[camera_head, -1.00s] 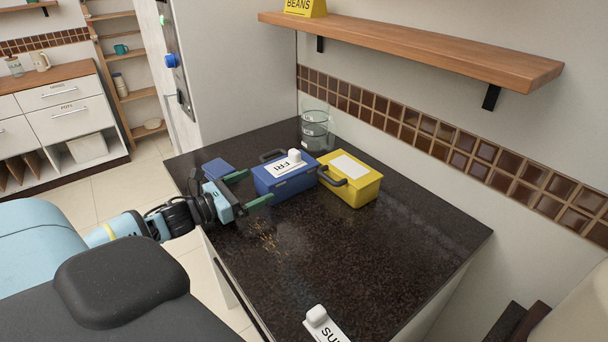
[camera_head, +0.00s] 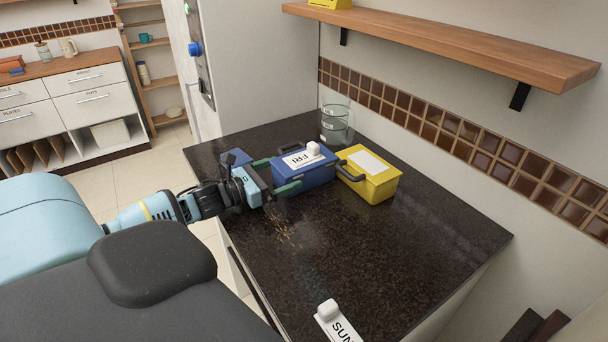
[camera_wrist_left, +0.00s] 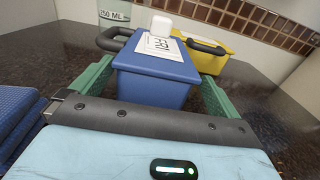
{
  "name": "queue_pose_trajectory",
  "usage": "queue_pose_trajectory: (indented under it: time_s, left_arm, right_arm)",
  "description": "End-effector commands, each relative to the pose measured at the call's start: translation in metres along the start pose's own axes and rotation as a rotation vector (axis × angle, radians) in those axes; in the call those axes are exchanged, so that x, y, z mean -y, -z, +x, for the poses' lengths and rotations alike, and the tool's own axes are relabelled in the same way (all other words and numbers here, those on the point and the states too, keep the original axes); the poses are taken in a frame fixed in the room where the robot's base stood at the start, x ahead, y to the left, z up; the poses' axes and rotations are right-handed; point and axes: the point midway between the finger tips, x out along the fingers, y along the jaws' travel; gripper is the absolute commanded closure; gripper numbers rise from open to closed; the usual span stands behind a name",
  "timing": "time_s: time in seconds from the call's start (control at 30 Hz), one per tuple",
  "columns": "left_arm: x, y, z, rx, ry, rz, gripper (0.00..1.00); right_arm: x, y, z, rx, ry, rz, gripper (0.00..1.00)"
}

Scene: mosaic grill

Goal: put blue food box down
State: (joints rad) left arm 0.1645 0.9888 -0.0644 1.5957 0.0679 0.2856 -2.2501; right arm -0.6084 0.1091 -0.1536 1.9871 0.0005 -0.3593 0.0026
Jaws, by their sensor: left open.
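The blue food box (camera_head: 305,177) stands upright on the dark counter (camera_head: 350,250), with a white "FRI" label and a white knob on its lid. It also shows in the left wrist view (camera_wrist_left: 155,82), with a dark handle on its left side. My left gripper (camera_head: 277,177) is open, its two green fingers on either side of the near end of the box. In the left wrist view the gripper (camera_wrist_left: 155,85) shows the box between the fingers; whether either finger touches it, I cannot tell.
A yellow food box (camera_head: 372,182) stands close right of the blue one. A glass beaker (camera_head: 335,125) stands behind them. A blue object (camera_head: 235,157) lies behind my gripper. A white "SUN" label (camera_head: 338,325) is at the counter's front. The middle of the counter is clear.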

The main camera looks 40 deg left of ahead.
Motion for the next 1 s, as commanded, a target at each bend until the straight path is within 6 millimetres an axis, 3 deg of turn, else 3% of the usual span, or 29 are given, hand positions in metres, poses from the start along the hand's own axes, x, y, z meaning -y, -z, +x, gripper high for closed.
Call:
queue_pose_trajectory:
  time_s: [0.5, 0.87, 1.0]
  left_arm:
    - [-0.005, 0.004, 0.045, 0.001, 0.000, 0.000, 0.00]
    - [-0.004, 0.004, 0.049, -0.001, 0.000, 0.000, 0.00]
    - [-0.004, 0.004, 0.049, 0.000, 0.000, 0.000, 0.16]
  right_arm:
    - [-0.002, -0.003, 0.001, 0.005, 0.001, -0.007, 0.48]
    - [-0.002, -0.003, 0.001, 0.005, 0.000, -0.007, 0.48]
    - [-0.002, -0.003, 0.001, 0.005, 0.000, -0.006, 0.48]
